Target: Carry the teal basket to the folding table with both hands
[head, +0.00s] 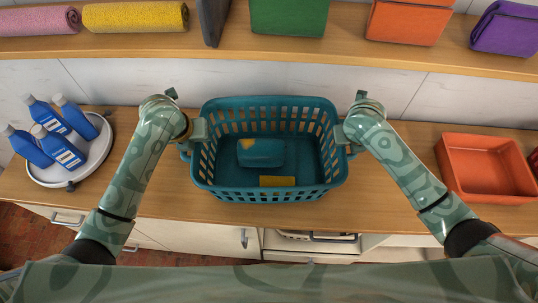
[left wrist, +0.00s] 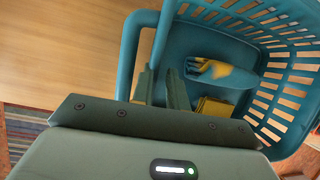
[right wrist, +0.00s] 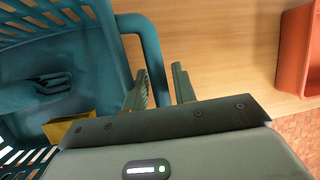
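The teal basket (head: 268,193) stands upright on the wooden counter, between my two arms, with a handle loop on each side. The basket holds a teal item with a yellow patch (head: 262,153) and a yellow block (head: 277,181). No folding table is visible.
On the counter (head: 405,190), a white round tray (head: 95,165) with several blue bottles stands at left and an orange tub (head: 478,195) at right. A shelf (head: 350,55) with towels and bins runs above the back. Counter space is clear beside the basket.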

